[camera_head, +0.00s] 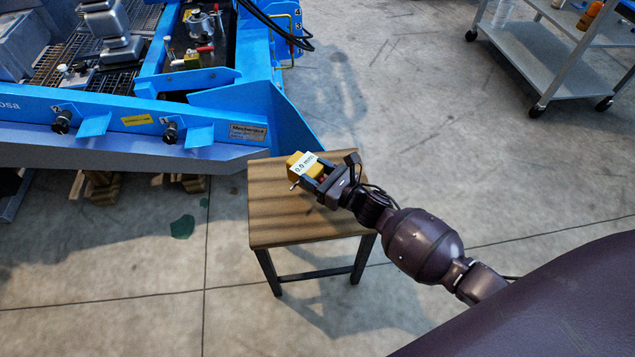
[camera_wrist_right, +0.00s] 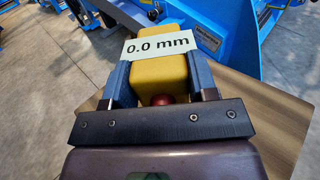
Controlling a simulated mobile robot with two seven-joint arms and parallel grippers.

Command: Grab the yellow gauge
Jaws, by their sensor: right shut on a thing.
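The yellow gauge (camera_head: 297,161) is a small yellow block with a white label reading "0.0 mm". It is at the wooden stool's far side in the head view. My right gripper (camera_head: 310,174) is shut on it, with one finger on each side. In the right wrist view the gauge (camera_wrist_right: 160,72) sits between the two fingers of the gripper (camera_wrist_right: 160,85), with a red round part at its near end. I cannot tell whether the gauge touches the stool top. My left gripper is not in view.
The wooden stool (camera_head: 290,220) with dark legs stands on the concrete floor. A large blue machine (camera_head: 225,135) stands close behind it, its edge near the stool. A grey trolley (camera_head: 555,60) with shelves and wheels is at the upper right. The floor between is clear.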

